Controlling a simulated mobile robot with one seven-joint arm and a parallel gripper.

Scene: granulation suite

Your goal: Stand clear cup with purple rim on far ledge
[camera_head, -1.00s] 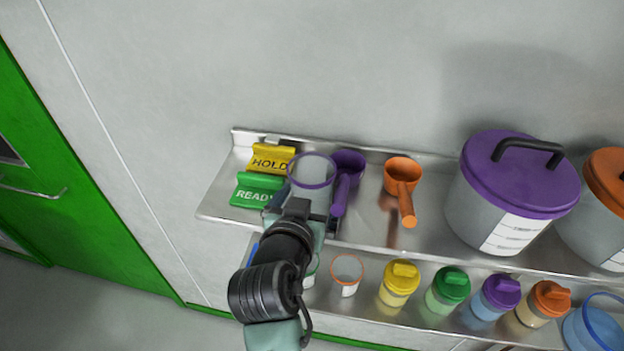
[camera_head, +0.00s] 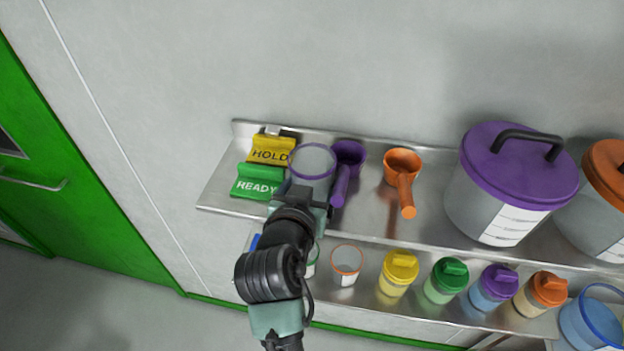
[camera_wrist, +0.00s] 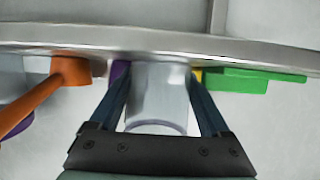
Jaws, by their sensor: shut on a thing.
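The clear cup with a purple rim (camera_head: 312,163) is held in my gripper (camera_head: 304,196) at the upper ledge (camera_head: 365,212), between the signs and the purple scoop. In the wrist view the cup (camera_wrist: 158,95) sits between the two fingers of my gripper (camera_wrist: 158,100), its purple rim toward the camera. The cup looks upright. My arm and gripper hide its lower part in the head view, so I cannot tell whether its base touches the ledge.
A yellow HOLD sign (camera_head: 271,149) and a green READY sign (camera_head: 258,182) stand left of the cup. A purple scoop (camera_head: 347,160) is close on its right, then an orange scoop (camera_head: 403,168) and a purple-lidded tub (camera_head: 515,185). Several capped bottles line the lower shelf.

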